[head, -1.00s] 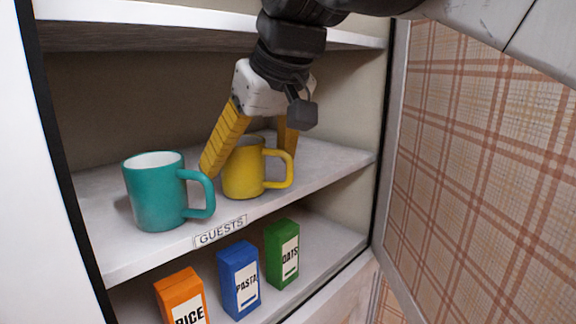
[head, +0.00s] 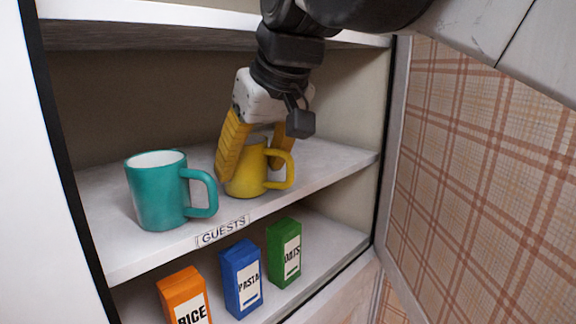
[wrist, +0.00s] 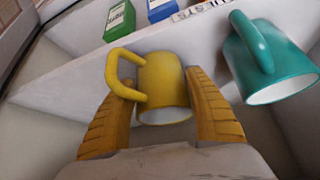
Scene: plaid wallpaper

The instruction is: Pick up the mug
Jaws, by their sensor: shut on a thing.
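A yellow mug (head: 244,178) stands upright on the middle shelf (head: 318,176), its handle pointing right in the head view. My gripper (head: 252,166) reaches down from above with its yellow fingers on either side of the mug, shut on it. In the wrist view the mug (wrist: 166,84) sits between the two fingers (wrist: 166,108), with its handle on the left. The left finger lies close to the handle there. A teal mug (head: 157,192) stands upright to the left on the same shelf, outside my fingers. It also shows at the right in the wrist view (wrist: 284,68).
A GUESTS label (head: 223,231) is on the shelf's front edge. Below stand an orange RICE box (head: 180,287), a blue PASTA box (head: 239,266) and a green OATS box (head: 281,241). An upper shelf (head: 150,38) runs above. The cabinet's right side wall is close by.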

